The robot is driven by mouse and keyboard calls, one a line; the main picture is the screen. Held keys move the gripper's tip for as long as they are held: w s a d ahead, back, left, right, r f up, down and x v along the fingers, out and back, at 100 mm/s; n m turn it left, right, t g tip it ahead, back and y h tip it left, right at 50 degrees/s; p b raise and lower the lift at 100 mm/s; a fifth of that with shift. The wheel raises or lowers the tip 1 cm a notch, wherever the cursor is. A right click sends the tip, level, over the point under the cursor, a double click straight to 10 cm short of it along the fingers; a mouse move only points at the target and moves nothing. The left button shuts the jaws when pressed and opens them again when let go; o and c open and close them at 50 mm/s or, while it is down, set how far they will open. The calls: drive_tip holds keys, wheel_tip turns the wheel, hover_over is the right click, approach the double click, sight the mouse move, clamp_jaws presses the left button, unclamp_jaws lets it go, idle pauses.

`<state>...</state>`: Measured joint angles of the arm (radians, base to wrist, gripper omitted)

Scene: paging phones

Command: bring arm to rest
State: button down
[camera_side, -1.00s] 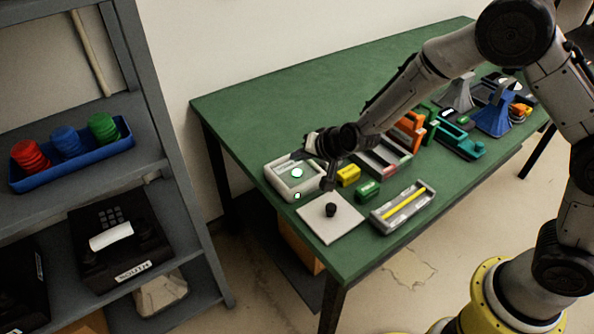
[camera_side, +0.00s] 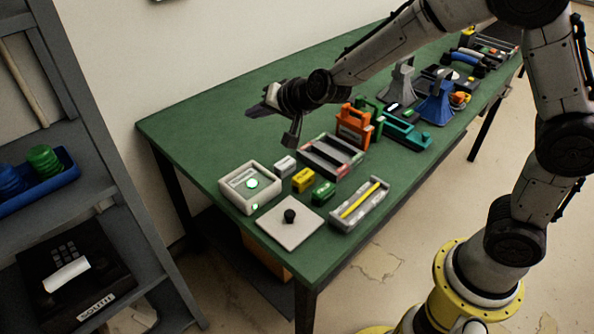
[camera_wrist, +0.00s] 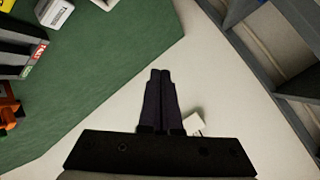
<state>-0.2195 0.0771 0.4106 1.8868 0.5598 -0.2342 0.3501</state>
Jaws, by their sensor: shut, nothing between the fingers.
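My gripper (camera_side: 256,112) is raised above the back part of the green table (camera_side: 215,117) in the side view, clear of the things on it. Its fingers point to the left and hold nothing. In the wrist view the two dark fingers of my gripper (camera_wrist: 160,78) lie together, shut. Below them show the table's green top (camera_wrist: 110,85) and the pale floor beyond its edge.
On the table stand a white box with a lit green button (camera_side: 252,184), a white plate with a black knob (camera_side: 290,222), yellow (camera_side: 303,180) and green (camera_side: 323,192) blocks, a grey tray (camera_side: 345,217) and an orange piece (camera_side: 353,124). A grey shelf (camera_side: 128,215) with a black telephone (camera_side: 72,275) is at left.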

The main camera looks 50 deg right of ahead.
drive_tip(key=s+d+r+n+t, duration=0.1)
drive_tip(key=s+d+r, duration=0.3)
drive_tip(key=r, duration=0.6)
drive_tip(key=s+d+r+n, duration=0.2)
drive_tip(key=s+r+n, duration=0.15)
drive_tip(key=s, duration=1.05)
drive_tip(key=s+d+f+n+g, duration=0.1)
drive_tip(key=s+f+n+g, duration=0.1)
drive_tip(key=s, duration=0.7)
drive_tip(key=s+d+f+n+g, duration=0.2)
drive_tip(key=s+f+g, duration=0.2)
drive_tip(key=s, duration=0.5)
wheel_tip(320, 180, down, 2)
drive_tip(key=shift+f+g+h, duration=0.2)
drive_tip(key=shift+g+h, duration=0.1)
drive_tip(key=shift+h, duration=0.1)
